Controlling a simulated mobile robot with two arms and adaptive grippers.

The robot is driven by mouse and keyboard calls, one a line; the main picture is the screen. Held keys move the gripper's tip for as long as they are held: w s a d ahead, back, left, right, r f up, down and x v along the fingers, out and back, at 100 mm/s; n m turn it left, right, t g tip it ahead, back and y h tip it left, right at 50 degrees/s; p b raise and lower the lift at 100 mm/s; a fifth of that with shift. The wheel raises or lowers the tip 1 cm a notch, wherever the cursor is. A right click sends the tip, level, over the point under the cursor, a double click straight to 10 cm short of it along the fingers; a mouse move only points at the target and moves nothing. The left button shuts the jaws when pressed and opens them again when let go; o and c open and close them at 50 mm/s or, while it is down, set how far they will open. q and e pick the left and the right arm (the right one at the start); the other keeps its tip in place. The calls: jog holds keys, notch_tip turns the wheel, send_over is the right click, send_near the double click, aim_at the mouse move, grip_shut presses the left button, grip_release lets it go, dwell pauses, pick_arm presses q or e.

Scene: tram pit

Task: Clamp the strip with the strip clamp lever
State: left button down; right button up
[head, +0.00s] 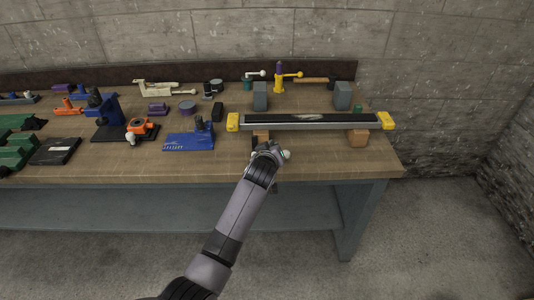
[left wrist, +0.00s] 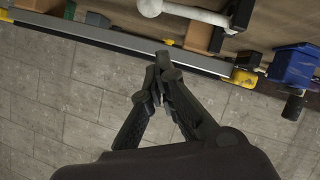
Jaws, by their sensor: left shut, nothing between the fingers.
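The long dark strip (head: 325,118) lies in a grey rail with a yellow block (head: 233,122) at its left end and another yellow block (head: 386,121) at its right end. The rail (left wrist: 130,42) crosses the upper left wrist view, with one yellow block (left wrist: 245,77) on the right. A white ball knob (head: 286,154), seemingly the clamp lever, shows beside my left gripper. In the left wrist view the knob and its white rod (left wrist: 195,14) are at the top edge, apart from the fingertips. My left gripper (left wrist: 160,65) is shut and empty. In the head view it (head: 268,148) is at the bench front.
Wooden blocks (head: 358,138) sit below the rail. Two grey blocks (head: 260,96) stand behind it. A blue fixture (head: 188,140) is left of the rail, with more fixtures farther left. The bench's front right corner is clear.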

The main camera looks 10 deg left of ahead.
pick_arm(q)
jog(key=shift+a+b+v, duration=0.2)
jog(key=shift+b+v, duration=0.4)
jog(key=shift+v, duration=3.05)
jog(key=s+f+m+g, duration=0.2)
jog(key=s+f, duration=0.4)
jog(key=f, duration=0.7)
jog(key=s+f+m+g+h+b, duration=0.15)
jog(key=s+f, duration=0.45)
jog(key=f, duration=0.7)
jog(key=s+f+m+g, duration=0.25)
jog(key=s+f, duration=0.35)
jog(key=f, duration=0.7)
jog(key=s+a+f+m+g, duration=0.1)
jog(key=s+f, duration=0.5)
jog(key=s, duration=0.7)
jog(key=s+a+f+m+g, duration=0.1)
jog(key=s+a+f+g, duration=0.2)
jog(key=s, duration=1)
jog(key=s+a+f+m+g, duration=0.1)
jog(key=s+a+f, duration=0.3)
jog(key=s+f, duration=0.6)
jog(key=s+g, duration=0.1)
jog(key=s, duration=0.2)
jog(key=shift+a+y+b, duration=0.35)
pick_arm(e)
jog(key=f, duration=0.2)
jog(key=w+f, duration=0.1)
jog(key=shift+f, duration=0.35)
